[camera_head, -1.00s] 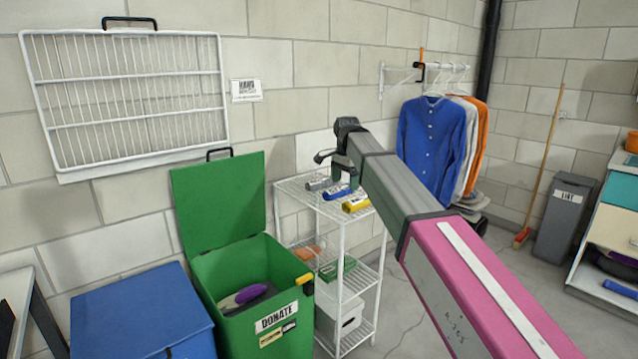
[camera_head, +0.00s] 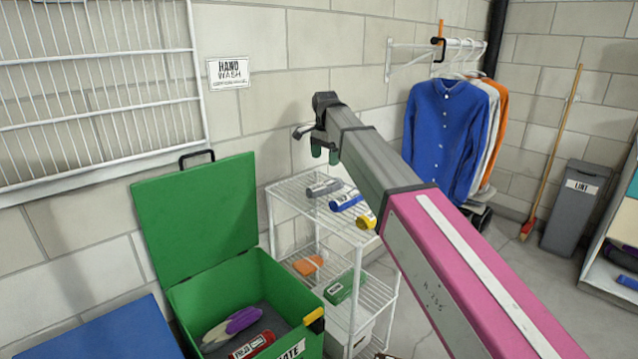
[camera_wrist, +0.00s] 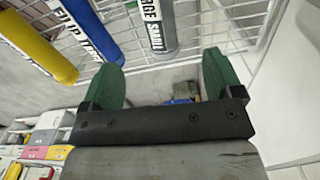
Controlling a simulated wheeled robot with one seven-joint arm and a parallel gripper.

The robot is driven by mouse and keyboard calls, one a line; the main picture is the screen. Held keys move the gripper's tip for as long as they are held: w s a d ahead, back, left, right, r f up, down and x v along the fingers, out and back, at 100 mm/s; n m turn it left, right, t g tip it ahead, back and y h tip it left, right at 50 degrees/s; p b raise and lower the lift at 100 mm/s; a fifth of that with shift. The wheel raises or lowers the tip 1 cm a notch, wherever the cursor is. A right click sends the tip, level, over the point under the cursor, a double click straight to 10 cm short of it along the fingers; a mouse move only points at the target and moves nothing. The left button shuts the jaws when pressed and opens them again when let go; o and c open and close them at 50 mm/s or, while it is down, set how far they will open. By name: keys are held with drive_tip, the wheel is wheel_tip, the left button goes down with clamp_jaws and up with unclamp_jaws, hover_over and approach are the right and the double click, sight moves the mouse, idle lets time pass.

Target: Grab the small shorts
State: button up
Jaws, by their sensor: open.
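I cannot make out a thing marked as small shorts. Three rolled bundles lie on the top of a white wire shelf: grey (camera_head: 324,187), blue (camera_head: 346,199) and yellow (camera_head: 367,220). In the wrist view the grey roll (camera_wrist: 160,25) has a label whose visible part seems to read "RGE SHIRT". The blue roll's label (camera_wrist: 88,28) is cut off, and the yellow roll (camera_wrist: 38,45) shows no readable text. My gripper (camera_head: 325,155) has green fingers, open and empty, above the shelf's back edge. In the wrist view my gripper (camera_wrist: 160,80) shows nothing between its fingers.
The white wire shelf (camera_head: 310,208) has lower tiers holding an orange item (camera_head: 307,265) and a green box (camera_head: 344,287). An open green donate bin (camera_head: 195,290) stands left of it. A wire rack (camera_head: 90,110) hangs on the wall. Shirts (camera_head: 443,135) hang at the right.

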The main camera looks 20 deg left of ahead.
sight(325, 182)
drive_tip(key=shift+w+f, duration=0.1)
drive_tip(key=shift+f, duration=0.15)
wheel_tip(325, 182, down, 10)
drive_tip(key=shift+f, duration=0.2)
idle(0.4)
drive_tip(key=c, duration=1.1)
drive_tip(key=shift+r, duration=0.2)
